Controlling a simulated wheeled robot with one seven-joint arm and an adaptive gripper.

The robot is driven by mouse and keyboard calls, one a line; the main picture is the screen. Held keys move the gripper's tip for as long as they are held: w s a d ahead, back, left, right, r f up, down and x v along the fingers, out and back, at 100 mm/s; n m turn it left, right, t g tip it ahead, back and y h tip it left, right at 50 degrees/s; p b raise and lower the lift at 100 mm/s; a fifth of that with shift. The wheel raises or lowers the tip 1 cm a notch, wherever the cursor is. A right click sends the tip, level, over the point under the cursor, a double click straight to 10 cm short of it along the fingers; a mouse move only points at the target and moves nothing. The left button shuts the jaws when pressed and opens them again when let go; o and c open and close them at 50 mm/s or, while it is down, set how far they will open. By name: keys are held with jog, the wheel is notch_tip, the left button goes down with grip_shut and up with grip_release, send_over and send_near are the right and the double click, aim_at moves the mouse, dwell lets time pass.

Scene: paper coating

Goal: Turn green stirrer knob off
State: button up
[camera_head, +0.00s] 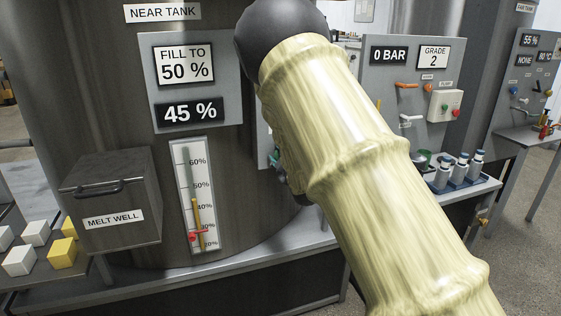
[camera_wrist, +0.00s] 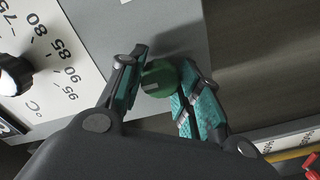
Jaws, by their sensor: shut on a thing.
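The green stirrer knob (camera_wrist: 159,78) sits on a grey panel (camera_wrist: 165,25) in the wrist view. It is round, with a pale mark across its face. My gripper (camera_wrist: 163,64) has its teal-padded fingers on either side of the knob and is shut on it. In the head view my arm covers most of this panel. Only a bit of my gripper's teal fingers (camera_head: 275,158) shows at the arm's left edge, against the near tank (camera_head: 110,60); the knob cannot be made out there.
A black knob (camera_wrist: 12,75) on a °C dial is left of my gripper. In the head view, the level gauge (camera_head: 195,195) and melt well box (camera_head: 110,200) are left of my arm. Bottles in a blue tray (camera_head: 455,180) and a valve panel (camera_head: 410,100) are right.

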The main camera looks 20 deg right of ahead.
dwell(0.3)
jog(key=o, duration=1)
jog(key=shift+o, duration=0.2)
jog(key=shift+s, duration=0.15)
jog(key=s, duration=1.1)
jog(key=shift+s+d, duration=0.2)
jog(key=shift+s, duration=0.2)
